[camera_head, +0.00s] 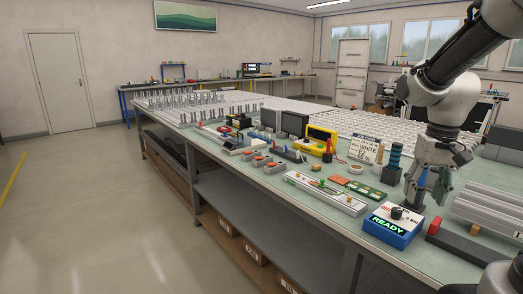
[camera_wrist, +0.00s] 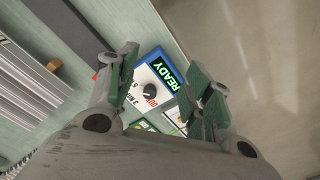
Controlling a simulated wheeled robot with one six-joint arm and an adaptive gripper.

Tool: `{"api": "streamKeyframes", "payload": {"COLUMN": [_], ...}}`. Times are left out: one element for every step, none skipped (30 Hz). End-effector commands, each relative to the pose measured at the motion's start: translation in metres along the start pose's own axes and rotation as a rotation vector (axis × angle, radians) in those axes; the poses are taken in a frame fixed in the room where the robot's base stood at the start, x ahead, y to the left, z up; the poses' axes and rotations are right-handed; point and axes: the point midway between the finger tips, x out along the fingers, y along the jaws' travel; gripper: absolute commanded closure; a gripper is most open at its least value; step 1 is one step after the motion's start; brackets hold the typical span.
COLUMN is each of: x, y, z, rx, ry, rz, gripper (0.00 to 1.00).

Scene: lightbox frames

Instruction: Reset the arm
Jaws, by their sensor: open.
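My arm comes in from the upper right in the head view and hangs down over the bench's near right part. My gripper (camera_head: 428,188) points down just behind a blue box (camera_head: 392,226) with a black knob and a lit READY label. In the wrist view my gripper (camera_wrist: 163,80) has its two fingers apart, with nothing between the tips. The blue box (camera_wrist: 162,87) shows below and beyond the fingers. I cannot tell the exact height of the fingertips above it.
The long bench (camera_head: 330,222) carries a white strip board (camera_head: 326,192), a green circuit board (camera_head: 367,192), a yellow meter (camera_head: 321,140) and grey rails (camera_head: 490,207). A red-ended dark bar (camera_head: 468,243) lies right of the box. The floor (camera_head: 90,215) at left is clear.

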Motion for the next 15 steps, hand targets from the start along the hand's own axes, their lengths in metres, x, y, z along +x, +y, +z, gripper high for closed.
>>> {"api": "streamKeyframes", "payload": {"x": [-0.008,-0.012,-0.017,-0.019,-0.022,-0.026,-0.028,-0.029,-0.032,-0.034,-0.035,-0.038,-0.041,-0.043,-0.047], "y": [0.0,0.0,0.0,0.0,0.0,0.001,0.001,0.001,0.001,0.001,0.001,0.001,0.0,0.0,-0.001], "z": [0.018,0.029,0.044,0.055,0.066,0.08,0.089,0.097,0.107,0.113,0.118,0.123,0.126,0.128,0.129], "rx": [-0.04,-0.066,-0.099,-0.124,-0.146,-0.17,-0.185,-0.197,-0.207,-0.212,-0.217,-0.223,-0.227,-0.231,-0.235], "ry": [0.028,0.044,0.067,0.085,0.106,0.133,0.155,0.175,0.203,0.223,0.242,0.267,0.285,0.302,0.323], "rz": [-0.002,-0.003,-0.004,-0.004,-0.005,-0.007,-0.008,-0.009,-0.012,-0.015,-0.017,-0.021,-0.024,-0.026,-0.03], "gripper": [0.49,0.49,0.49,0.49,0.49,0.49,0.49,0.49,0.49,0.49,0.49,0.49,0.49,0.49,0.49]}}
